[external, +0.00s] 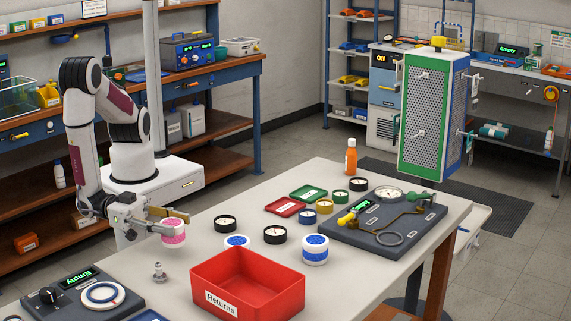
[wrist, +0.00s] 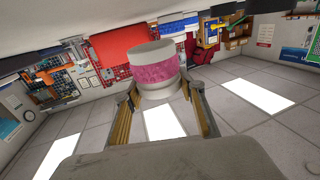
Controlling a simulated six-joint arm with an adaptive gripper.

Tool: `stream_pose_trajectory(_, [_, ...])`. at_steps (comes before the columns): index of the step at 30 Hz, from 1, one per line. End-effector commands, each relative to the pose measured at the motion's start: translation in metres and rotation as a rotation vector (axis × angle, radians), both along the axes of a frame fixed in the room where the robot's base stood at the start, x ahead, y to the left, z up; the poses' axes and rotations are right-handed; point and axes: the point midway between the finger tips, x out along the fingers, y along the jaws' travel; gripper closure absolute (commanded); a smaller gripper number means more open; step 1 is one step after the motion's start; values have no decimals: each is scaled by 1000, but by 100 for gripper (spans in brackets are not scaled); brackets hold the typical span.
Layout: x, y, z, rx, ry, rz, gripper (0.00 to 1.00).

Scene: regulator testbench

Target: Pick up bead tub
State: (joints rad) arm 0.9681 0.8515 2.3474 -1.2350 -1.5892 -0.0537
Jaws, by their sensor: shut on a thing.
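A white tub with a pink patterned band (external: 174,233), looking like a bead tub, is held at the near left edge of the table, seemingly above its top. My gripper (external: 168,218) is shut on it. In the wrist view the same tub (wrist: 154,65) sits between the tips of my two fingers (wrist: 160,92). Two similar tubs with blue bands stand on the table: one (external: 315,250) right of the red bin, the other (external: 237,241) partly hidden behind the bin.
A red bin marked Returns (external: 220,299) stands near the table's front. Several round gauges (external: 275,234), small red (external: 285,207) and green (external: 309,193) trays, an orange bottle (external: 351,157) and a dark test board (external: 345,234) fill the far side. A metal fitting (external: 159,272) and scale (external: 80,296) are at left.

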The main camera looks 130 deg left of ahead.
Motion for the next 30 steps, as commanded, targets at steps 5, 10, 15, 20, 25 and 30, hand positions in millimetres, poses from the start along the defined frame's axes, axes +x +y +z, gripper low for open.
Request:
stream_pose_trajectory(5, [0,0,21,-3,-4,0,84])
stream_pose_trajectory(10, [0,0,39,-4,-2,0,84])
stream_pose_trajectory(15, [0,0,54,-3,-3,0,84])
stream_pose_trajectory(20, [0,0,63,-2,-3,0,84])
stream_pose_trajectory(25, [0,0,68,-1,-1,0,84])
stream_pose_trajectory(30, [0,0,69,0,-1,0,84])
